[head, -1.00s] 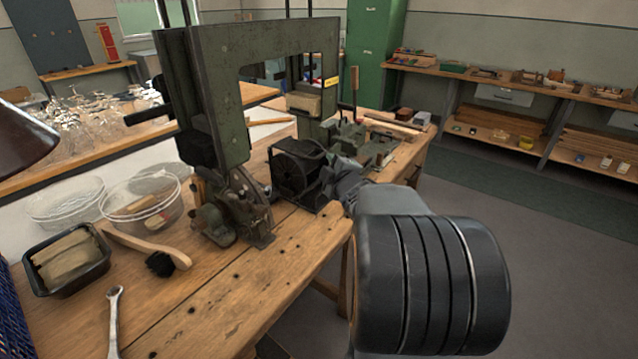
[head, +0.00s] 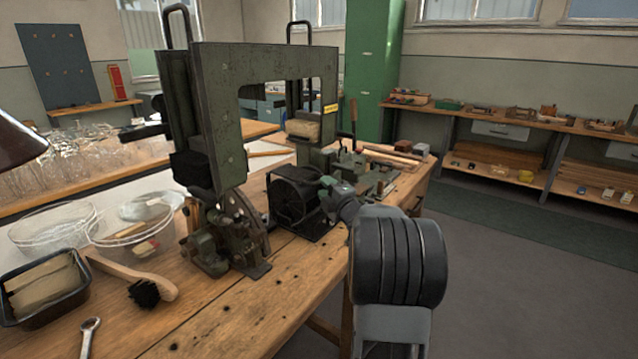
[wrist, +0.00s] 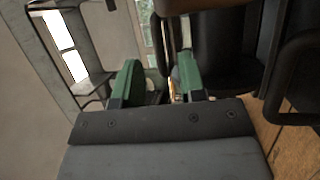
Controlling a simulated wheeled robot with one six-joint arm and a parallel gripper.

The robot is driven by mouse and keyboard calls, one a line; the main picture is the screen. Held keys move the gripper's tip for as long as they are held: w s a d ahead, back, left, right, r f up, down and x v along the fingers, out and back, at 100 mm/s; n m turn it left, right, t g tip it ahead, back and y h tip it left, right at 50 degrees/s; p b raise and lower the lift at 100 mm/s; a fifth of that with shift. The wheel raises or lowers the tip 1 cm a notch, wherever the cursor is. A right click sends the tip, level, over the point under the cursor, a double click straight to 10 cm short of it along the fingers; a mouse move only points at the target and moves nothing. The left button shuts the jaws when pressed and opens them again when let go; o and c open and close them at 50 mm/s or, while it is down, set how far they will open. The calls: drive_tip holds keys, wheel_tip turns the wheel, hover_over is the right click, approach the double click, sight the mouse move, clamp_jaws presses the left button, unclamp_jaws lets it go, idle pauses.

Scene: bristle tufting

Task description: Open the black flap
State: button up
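A dark green tufting machine (head: 222,120) stands on the wooden bench. A black boxy part with a round face (head: 292,203) sits low at its right side; I cannot tell for sure whether this is the black flap, or whether it is open. My gripper (head: 333,192) is just right of this black part, partly hidden by my arm; contact cannot be told. In the wrist view its two green fingers (wrist: 157,78) stand apart with no held thing visible between them. Dark rounded parts (wrist: 225,55) fill the right of that view, close to the right finger.
On the bench (head: 235,310) at left are a wooden brush (head: 135,277), clear bowls (head: 130,230), a black tray (head: 15,320) and a wrench (head: 90,335). Small tools and blocks lie behind my gripper. The floor (head: 520,270) at right is clear.

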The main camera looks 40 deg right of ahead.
sight(299, 175)
drive_tip(key=shift+w+d+r, duration=0.1)
drive_tip(key=shift+w+r, duration=0.05)
drive_tip(key=shift+w, duration=0.85)
drive_tip(key=shift+w+r, duration=0.15)
drive_tip(key=shift+w, duration=0.8)
drive_tip(key=shift+c, duration=0.3)
clamp_jaws()
